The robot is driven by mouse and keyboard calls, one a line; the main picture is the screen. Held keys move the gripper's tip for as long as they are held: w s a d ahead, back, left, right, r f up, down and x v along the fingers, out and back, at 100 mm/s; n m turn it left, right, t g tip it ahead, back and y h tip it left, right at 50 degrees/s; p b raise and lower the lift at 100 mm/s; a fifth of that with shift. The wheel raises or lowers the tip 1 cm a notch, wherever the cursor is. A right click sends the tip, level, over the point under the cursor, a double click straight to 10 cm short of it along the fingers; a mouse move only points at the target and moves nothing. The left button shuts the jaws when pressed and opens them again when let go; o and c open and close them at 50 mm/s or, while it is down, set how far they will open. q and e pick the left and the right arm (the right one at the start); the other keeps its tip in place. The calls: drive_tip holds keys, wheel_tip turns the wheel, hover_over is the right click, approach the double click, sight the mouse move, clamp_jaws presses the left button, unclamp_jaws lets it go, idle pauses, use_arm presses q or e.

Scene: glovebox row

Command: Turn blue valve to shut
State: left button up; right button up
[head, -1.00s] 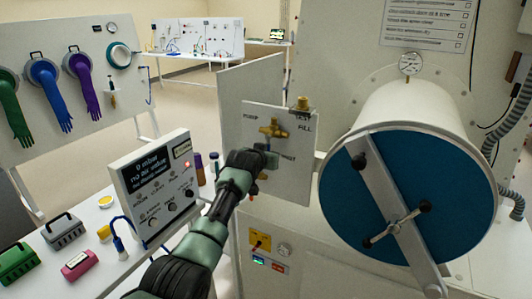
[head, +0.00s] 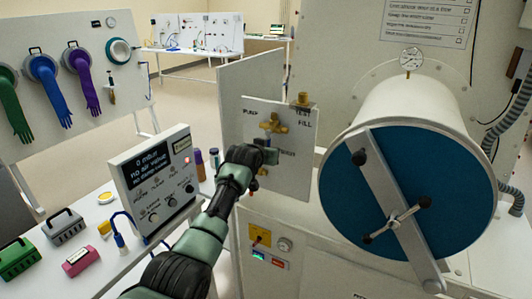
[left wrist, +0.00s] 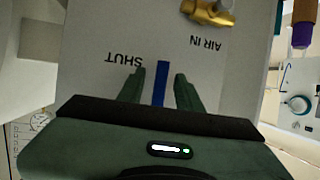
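The blue valve handle (left wrist: 161,83) shows in the left wrist view as a narrow upright blue bar beside the word SHUT on the white valve panel (left wrist: 100,35). My left gripper (left wrist: 159,85) is open, with one finger on each side of the bar and a visible gap to both. Whether the bar lies fully between the fingertips in depth is hard to tell. In the head view my left gripper (head: 268,155) is at the valve panel (head: 300,165), below a brass valve (head: 273,124), and hides the blue handle. My right gripper is out of view.
A large drum with a blue door (head: 360,210) stands right of the panel. A control box (head: 155,180) stands on the bench left of my arm. Another brass fitting (left wrist: 208,11) sits near AIR IN. Gloves hang on a board at the left.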

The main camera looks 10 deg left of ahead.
use_arm(q)
drive_tip(key=b+v, duration=0.1)
drive_tip(key=v, duration=0.6)
drive_tip(key=shift+s+b, duration=0.3)
drive_tip(key=shift+b, duration=0.1)
idle(0.3)
